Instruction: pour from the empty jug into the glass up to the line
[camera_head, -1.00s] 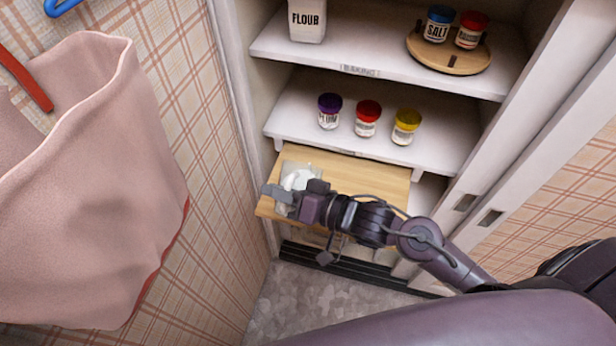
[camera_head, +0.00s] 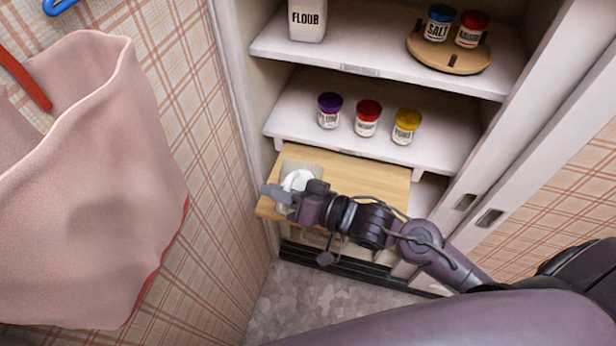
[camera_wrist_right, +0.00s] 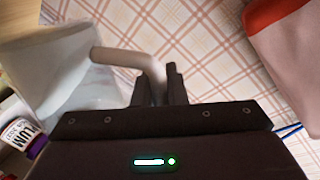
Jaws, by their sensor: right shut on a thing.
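The white jug (camera_head: 297,180) is over the left part of the pull-out wooden board (camera_head: 370,178). In the right wrist view the jug (camera_wrist_right: 45,65) is large at the left, and its curved handle (camera_wrist_right: 125,57) runs between the fingers. My right gripper (camera_head: 284,197) is shut on that handle; its fingers also show in the wrist view (camera_wrist_right: 157,85). A pale, see-through shape (camera_wrist_right: 98,92) by the jug may be the glass, but I cannot tell. No fill line can be made out. My left gripper is not in view.
Purple-, red- and yellow-lidded jars (camera_head: 366,118) stand on the shelf above the board. Higher up are a flour canister (camera_head: 307,20) and a round wooden tray (camera_head: 450,58) with two jars. A pink bag (camera_head: 90,190) hangs at the left by the plaid wall.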

